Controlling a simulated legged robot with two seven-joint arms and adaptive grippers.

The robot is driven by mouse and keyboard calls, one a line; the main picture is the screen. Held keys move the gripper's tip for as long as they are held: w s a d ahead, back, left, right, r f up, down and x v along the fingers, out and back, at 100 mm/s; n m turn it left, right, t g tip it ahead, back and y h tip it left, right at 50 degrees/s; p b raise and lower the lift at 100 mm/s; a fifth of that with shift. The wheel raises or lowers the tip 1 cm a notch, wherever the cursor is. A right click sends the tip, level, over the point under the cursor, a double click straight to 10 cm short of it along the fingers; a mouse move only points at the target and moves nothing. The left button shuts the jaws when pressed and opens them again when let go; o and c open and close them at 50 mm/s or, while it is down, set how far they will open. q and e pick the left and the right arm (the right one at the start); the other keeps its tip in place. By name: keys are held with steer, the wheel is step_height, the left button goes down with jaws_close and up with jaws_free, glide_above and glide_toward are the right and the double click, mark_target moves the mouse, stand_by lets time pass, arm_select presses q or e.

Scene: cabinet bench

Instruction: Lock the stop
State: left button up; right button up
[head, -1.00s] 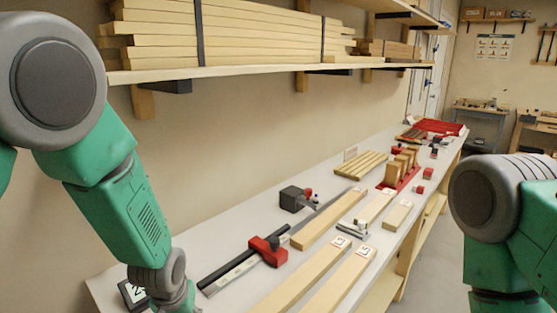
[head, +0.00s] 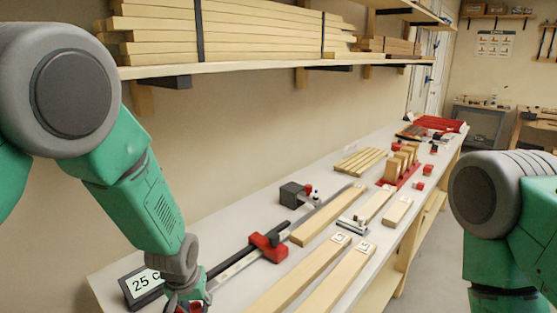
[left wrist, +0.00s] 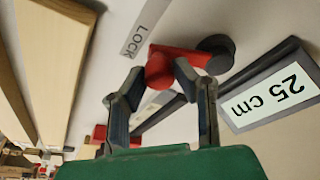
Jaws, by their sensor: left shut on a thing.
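In the left wrist view, a red lever (left wrist: 185,56) reaches from a dark round pivot (left wrist: 217,47) to a rounded red knob. My left gripper (left wrist: 158,74) is shut on the knob, one finger on each side. A label reading LOCK (left wrist: 146,28) lies beside the lever. In the head view my left gripper (head: 187,302) is at the bottom edge, mostly cut off, with a bit of red at it. The red stop block (head: 267,247) sits on the dark rail (head: 235,262), up and to the right of the gripper. My right gripper is out of view.
A display reading 25 cm (head: 144,287) stands close left of my left gripper. Light boards (head: 305,272) lie along the bench's front side. A dark block (head: 293,195) stands behind the rail. A loaded shelf (head: 250,69) hangs above.

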arm_select(q)
steer(key=shift+w+d, duration=0.15)
steer(key=shift+w, duration=0.3)
steer(key=shift+w+d, duration=0.1)
steer(key=shift+w, duration=0.3)
stand_by(0.4)
steer(key=o, duration=0.7)
steer(key=p+v, duration=0.2)
steer(key=v, duration=0.1)
steer(key=w+p+v, duration=0.1)
steer(key=p+v, duration=0.1)
steer(key=p, duration=0.1)
steer(key=w+p+v, duration=0.1)
steer(key=p+v, duration=0.1)
steer(key=v, duration=0.1)
steer(key=shift+s+r, duration=0.1)
steer(key=shift+r, duration=0.5)
